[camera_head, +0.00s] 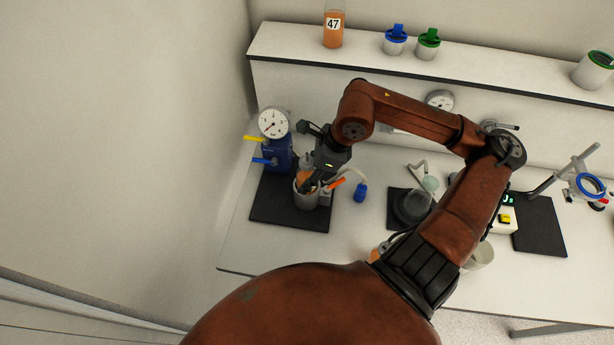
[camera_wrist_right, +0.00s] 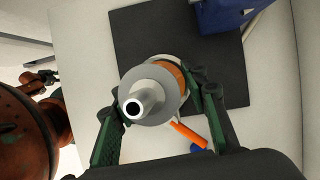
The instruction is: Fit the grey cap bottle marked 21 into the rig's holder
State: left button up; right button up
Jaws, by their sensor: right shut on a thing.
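My right gripper (camera_head: 312,183) is shut on an orange juice bottle (camera_wrist_right: 168,72) at the rig on the left of the bench. The bottle's grey cap (camera_wrist_right: 155,75) with its nozzle points up at the right wrist camera. The fingers (camera_wrist_right: 160,115) sit on either side of it. The number on this bottle is hidden. The rig's holder (camera_head: 307,201) is a pale grey cup. The bottle's lower part is in or right over the cup; I cannot tell how deep. A small dark shape at the left of the wrist view may be my left gripper, too unclear to read.
The blue rig body (camera_head: 277,153) with a dial (camera_head: 273,123) stands behind the holder on a black mat (camera_head: 262,208). An orange lever (camera_head: 337,183) and a blue-ended tube (camera_head: 360,192) are just right. Bottle 47 (camera_head: 333,29) and lidded jars stand on the shelf (camera_head: 290,40).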

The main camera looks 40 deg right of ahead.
aim_at(309, 162)
jog(key=shift+r+p, duration=1.3)
jog(key=shift+r, duration=1.4)
jog(key=o, duration=1.4)
jog(key=shift+o, duration=0.2)
jog(key=shift+d+r, duration=0.1)
jog(key=shift+r, duration=0.05)
jog(key=v, duration=1.1)
jog(key=shift+r, duration=0.3)
